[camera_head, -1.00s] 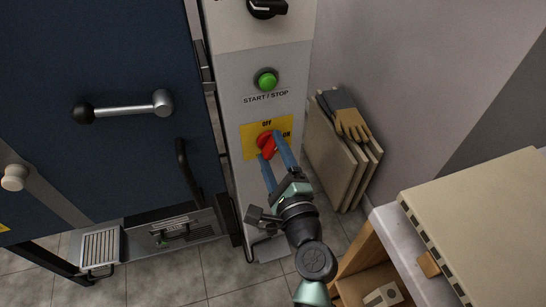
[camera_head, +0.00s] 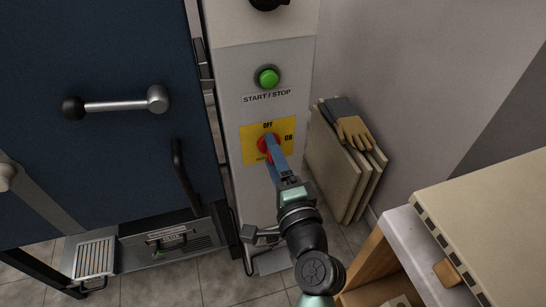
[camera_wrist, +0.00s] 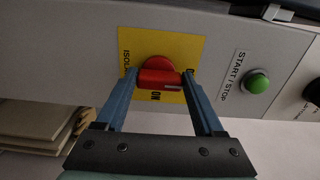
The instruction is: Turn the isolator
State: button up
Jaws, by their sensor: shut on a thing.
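The isolator is a red rotary knob (camera_head: 265,146) on a yellow plate (camera_head: 248,133), low on the grey panel. OFF is printed above it and ON to its right. My gripper (camera_head: 271,148) has its blue fingers at the knob; they overlap in the head view and partly hide it. In the wrist view, the red knob (camera_wrist: 159,72) sits between the two fingertips of my gripper (camera_wrist: 159,76), which are shut on it. A thin pale mark shows at the knob's lower right there. The pointing direction is hard to tell.
A green START/STOP button (camera_head: 267,78) is above the isolator. A blue door (camera_head: 110,60) with a lever handle (camera_head: 115,105) is at left. Boards (camera_head: 340,165) with gloves (camera_head: 350,125) lean on the wall at right. A shelf unit (camera_head: 480,220) stands front right.

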jog(key=o, duration=1.4)
jog(key=v, duration=1.3)
